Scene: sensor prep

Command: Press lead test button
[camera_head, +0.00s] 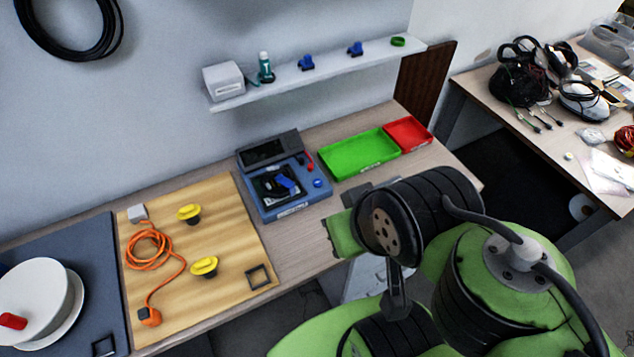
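The test station (291,210) is a blue box on the wooden bench, with a dark tilted screen (266,152) at its back. A round blue button (318,183) sits on its right side. A small red part (309,164) is near the right of the screen. A blue clip-like piece (286,184) lies on the black recessed area in the middle. I cannot read any label that names the lead test button. My green and black arm fills the lower right, with its nearest part apart from the station. My gripper's fingers do not show.
A green tray (359,154) and a red tray (408,134) stand right of the station. A wooden board (222,212) with an orange cable (152,249) and yellow knobs lies left. A shelf (330,70) overhangs behind. Bare bench shows in front of the station.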

